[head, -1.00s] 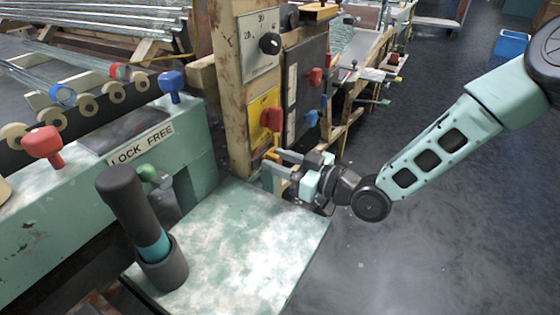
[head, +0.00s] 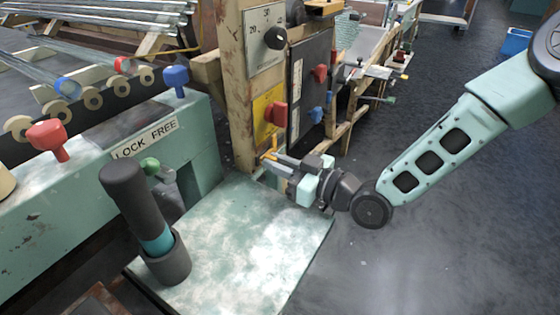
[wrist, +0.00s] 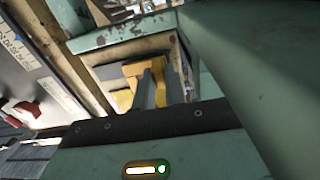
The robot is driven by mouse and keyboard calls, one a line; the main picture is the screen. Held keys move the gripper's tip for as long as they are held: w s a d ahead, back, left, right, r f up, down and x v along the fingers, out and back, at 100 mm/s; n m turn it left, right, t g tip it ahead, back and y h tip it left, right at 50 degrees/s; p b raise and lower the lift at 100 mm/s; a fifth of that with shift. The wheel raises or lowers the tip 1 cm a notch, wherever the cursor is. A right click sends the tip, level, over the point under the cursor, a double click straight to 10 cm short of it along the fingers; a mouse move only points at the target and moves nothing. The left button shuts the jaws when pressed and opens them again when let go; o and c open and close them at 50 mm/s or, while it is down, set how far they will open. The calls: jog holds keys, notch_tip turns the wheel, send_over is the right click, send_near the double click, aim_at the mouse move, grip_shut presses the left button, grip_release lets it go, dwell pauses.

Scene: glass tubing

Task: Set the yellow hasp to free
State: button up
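The yellow hasp (head: 269,156) is a small yellow piece low on the wooden post, below the red knob on the yellow plate. In the wrist view the yellow hasp (wrist: 133,69) shows at the fingertips, partly hidden by them. My gripper (head: 280,162) reaches in from the right with its fingers close together at the hasp. In the wrist view my gripper (wrist: 151,82) has its grey fingers against the yellow piece and appears shut on it. A LOCK FREE label (head: 145,138) is on the green bench at left.
The wooden post (head: 238,95) carries a dial, a red knob (head: 276,113) and a dark panel with red and blue knobs. A mottled green tabletop (head: 235,235) lies below my gripper. A dark cylinder (head: 130,200) stands in a cup at left. Open floor lies right.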

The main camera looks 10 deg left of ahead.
jog(key=o, duration=0.4)
jog(key=shift+s+a, duration=0.1)
jog(key=shift+s, duration=0.2)
jog(key=shift+o, duration=0.2)
jog(key=shift+w, duration=0.1)
jog(key=v, duration=1.7)
jog(key=shift+d+p, duration=0.25)
jog(key=shift+p, duration=0.2)
